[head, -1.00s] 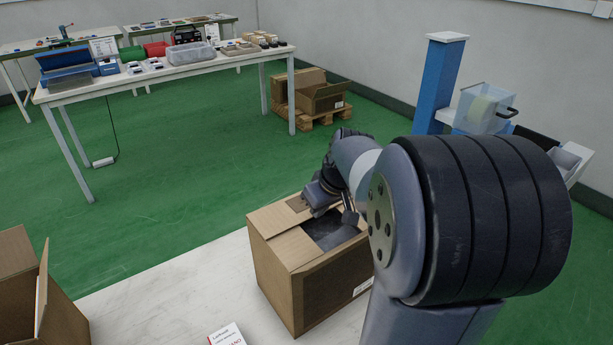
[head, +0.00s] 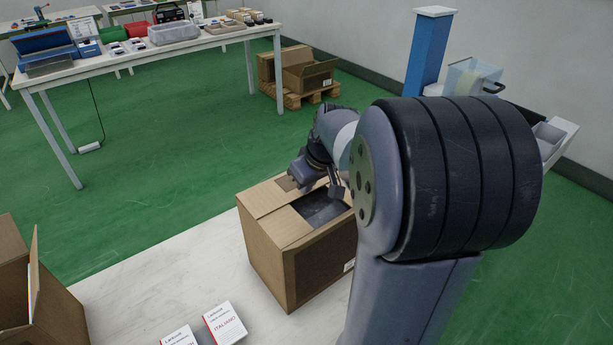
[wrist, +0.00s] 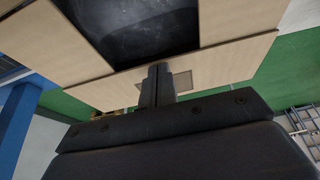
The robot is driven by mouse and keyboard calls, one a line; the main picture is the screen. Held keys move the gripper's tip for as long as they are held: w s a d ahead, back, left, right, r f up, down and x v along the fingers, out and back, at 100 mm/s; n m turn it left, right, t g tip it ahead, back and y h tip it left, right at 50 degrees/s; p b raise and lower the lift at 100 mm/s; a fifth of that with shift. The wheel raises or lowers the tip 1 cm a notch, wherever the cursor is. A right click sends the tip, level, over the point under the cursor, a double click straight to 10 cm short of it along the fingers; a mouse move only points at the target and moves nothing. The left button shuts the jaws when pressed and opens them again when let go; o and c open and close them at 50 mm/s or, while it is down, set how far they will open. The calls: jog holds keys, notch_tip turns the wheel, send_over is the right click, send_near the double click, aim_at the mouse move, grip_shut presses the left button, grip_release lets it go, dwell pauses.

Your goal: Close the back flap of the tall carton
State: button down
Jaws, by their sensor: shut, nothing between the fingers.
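In the wrist view the dark opening (wrist: 135,28) has cardboard on both sides. A cardboard panel (wrist: 232,66), seemingly the back flap, runs along the opening's edge beneath my fingers; I cannot tell whether it is fully flat. My gripper (wrist: 157,76) is shut and empty, with its fingertips at the seam beside the opening. In the head view my arm partly hides the carton's right and back edges.
A long table (head: 150,57) with goods, cartons on a pallet (head: 300,92) and a blue post (head: 430,55) stand behind. Green floor (head: 150,200) between is clear.

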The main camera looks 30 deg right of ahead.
jog(key=shift+w+r, duration=0.15)
jog(key=shift+w, duration=0.15)
jog(key=shift+a+r+p, duration=0.1)
jog(key=shift+r+p, duration=0.35)
jog(key=shift+p, duration=0.05)
notch_tip(320, 180, up, 4)
jog(key=p, duration=0.3)
jog(key=shift+f, duration=0.25)
jog(key=s+d+r, duration=0.1)
jog(key=s+r, duration=0.5)
jog(key=s, duration=0.1)
jog(key=shift+d+r, duration=0.25)
jog(key=shift+r, duration=0.05)
